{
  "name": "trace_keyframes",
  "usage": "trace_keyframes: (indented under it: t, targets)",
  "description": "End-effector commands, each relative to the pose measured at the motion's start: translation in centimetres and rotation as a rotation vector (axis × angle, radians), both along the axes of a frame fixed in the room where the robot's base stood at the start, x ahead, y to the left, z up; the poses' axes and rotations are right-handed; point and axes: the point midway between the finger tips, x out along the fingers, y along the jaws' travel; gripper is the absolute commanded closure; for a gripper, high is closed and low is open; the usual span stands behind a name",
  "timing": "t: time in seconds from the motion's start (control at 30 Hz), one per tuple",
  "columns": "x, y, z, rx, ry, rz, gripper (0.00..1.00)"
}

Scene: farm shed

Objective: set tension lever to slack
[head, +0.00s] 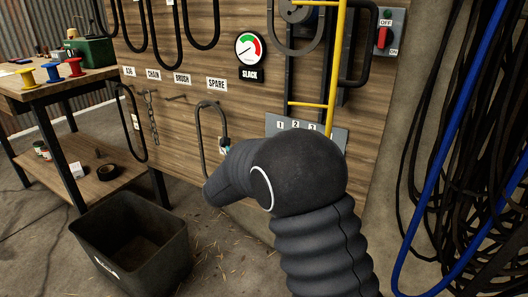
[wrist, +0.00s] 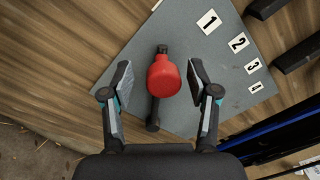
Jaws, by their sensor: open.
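A lever with a red knob (wrist: 164,77) and a dark shaft stands on a grey plate (wrist: 218,75) with white number labels 1 to 4 in the wrist view. My gripper (wrist: 161,72) is open, with one finger on each side of the red knob. A gap shows between the knob and each finger. In the head view the plate (head: 341,136) shows labels 1, 2 and 3; my arm hides the lever and most of my gripper there. A round dial (head: 250,49) with red and green zones hangs above a black SLACK sign (head: 249,75).
Yellow bars (head: 335,70) rise above the plate. A red switch (head: 384,37) marked OFF and ON is at the upper right. Blue and black cables (head: 470,150) hang on the right. A dark bin (head: 165,255) and a workbench (head: 60,85) stand at the left.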

Motion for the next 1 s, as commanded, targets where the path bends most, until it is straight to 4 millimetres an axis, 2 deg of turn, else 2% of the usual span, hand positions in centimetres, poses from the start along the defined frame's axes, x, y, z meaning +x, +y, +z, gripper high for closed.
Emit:
trace_keyframes:
  t: [0.17,0.5,0.7,1.0]
  targets:
    - [-1.2,0.8,0.0,-0.001,0.001,0.002,0.40]
    - [-6.8,4.3,-0.2,-0.001,0.001,0.006,0.40]
    - [-9.2,5.9,-0.3,-0.001,0.001,0.006,0.40]
    - [-10.3,6.4,-0.3,0.000,0.000,0.003,0.40]
